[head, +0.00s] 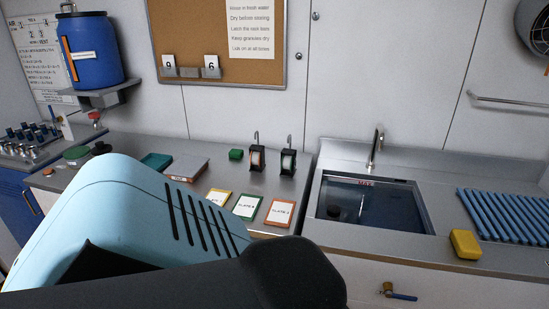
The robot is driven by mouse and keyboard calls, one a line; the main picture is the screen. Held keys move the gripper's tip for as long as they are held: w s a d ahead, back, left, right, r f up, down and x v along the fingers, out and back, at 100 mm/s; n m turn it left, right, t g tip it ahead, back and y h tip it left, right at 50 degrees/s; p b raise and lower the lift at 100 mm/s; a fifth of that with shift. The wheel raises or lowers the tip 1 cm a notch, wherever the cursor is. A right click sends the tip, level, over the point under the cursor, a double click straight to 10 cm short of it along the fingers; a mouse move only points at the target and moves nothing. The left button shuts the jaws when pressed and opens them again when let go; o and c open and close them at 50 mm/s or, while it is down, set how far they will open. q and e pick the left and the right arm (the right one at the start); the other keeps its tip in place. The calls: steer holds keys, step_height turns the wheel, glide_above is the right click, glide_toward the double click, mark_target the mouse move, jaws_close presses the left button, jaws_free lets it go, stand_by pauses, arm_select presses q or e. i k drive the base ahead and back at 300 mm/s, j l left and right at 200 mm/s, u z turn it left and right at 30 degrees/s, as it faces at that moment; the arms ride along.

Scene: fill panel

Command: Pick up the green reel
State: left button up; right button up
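Two small black holders with reels stand side by side on the steel counter (218,177), near its back edge. The reel in the right holder looks pale green (288,160) and is upright. The reel in the left holder looks reddish-orange (257,158). Each holder has a thin hook rising above it. Neither of my grippers shows in the head view, so I cannot tell what they hold. Large light-blue and black parts fill the lower left foreground and hide part of the counter.
A sink (370,203) is to the right, with a yellow sponge (465,244) and blue ribbed rack (505,214) beyond. A blue barrel (92,55) stands on a shelf.

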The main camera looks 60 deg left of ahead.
mark_target(288, 156)
steer(key=k+j, duration=1)
